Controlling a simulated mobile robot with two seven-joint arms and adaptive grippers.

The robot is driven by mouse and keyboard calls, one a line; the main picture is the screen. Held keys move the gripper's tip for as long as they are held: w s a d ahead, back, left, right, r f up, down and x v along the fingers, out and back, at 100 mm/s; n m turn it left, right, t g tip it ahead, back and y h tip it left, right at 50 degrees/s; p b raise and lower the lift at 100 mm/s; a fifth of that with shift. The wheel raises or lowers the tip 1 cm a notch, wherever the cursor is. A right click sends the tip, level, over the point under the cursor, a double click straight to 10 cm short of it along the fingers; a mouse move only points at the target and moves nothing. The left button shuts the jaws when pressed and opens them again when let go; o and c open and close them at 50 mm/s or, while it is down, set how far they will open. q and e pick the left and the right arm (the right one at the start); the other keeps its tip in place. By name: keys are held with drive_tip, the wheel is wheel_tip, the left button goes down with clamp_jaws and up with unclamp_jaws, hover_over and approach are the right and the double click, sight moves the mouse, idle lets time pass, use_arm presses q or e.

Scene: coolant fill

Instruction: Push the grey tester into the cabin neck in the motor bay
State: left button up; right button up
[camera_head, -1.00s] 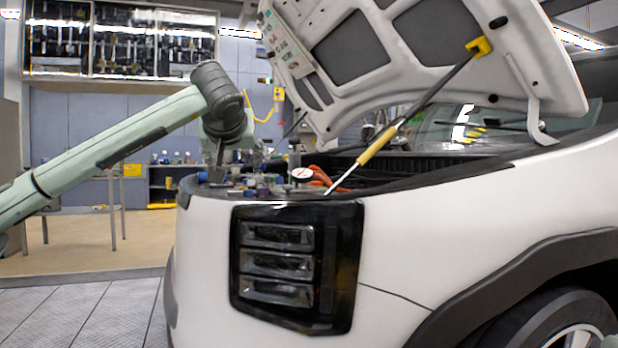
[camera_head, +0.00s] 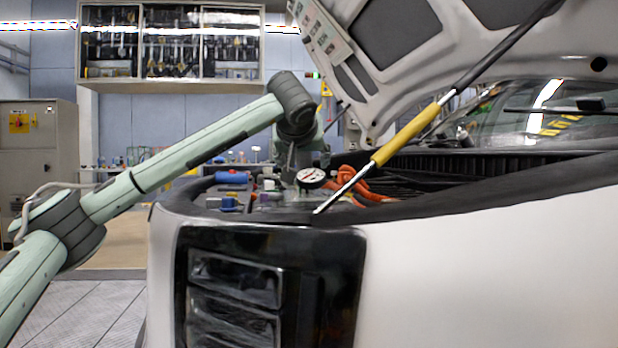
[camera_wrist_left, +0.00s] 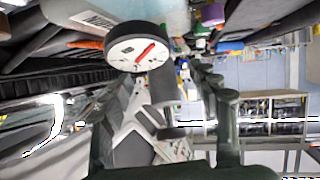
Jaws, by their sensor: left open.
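The grey tester shows as a round gauge (camera_head: 310,177) with a white dial, red needle and dark rim, standing in the open motor bay. In the left wrist view its gauge (camera_wrist_left: 138,48) is large and close, with a grey body below it reaching between my fingers. My left gripper (camera_head: 292,165) points down into the bay, just left of the gauge in the head view. In the left wrist view the left gripper (camera_wrist_left: 158,85) is open, its fingers apart; contact with the tester cannot be told. The cabin neck cannot be made out. My right gripper is not in view.
A yellow-sleeved strut (camera_head: 405,135) slants up to the raised hood (camera_head: 390,40), right of the gauge. Blue parts (camera_head: 231,177) sit at the bay's left. The white car front (camera_head: 450,270) bounds the near side.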

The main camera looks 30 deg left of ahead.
sight(304, 167)
use_arm(q)
drive_tip(key=b+x, duration=0.1)
drive_tip(key=x, duration=0.4)
drive_tip(key=shift+a+r, duration=0.1)
drive_tip(key=shift+r, duration=0.1)
drive_tip(key=shift+c, duration=0.6)
clamp_jaws()
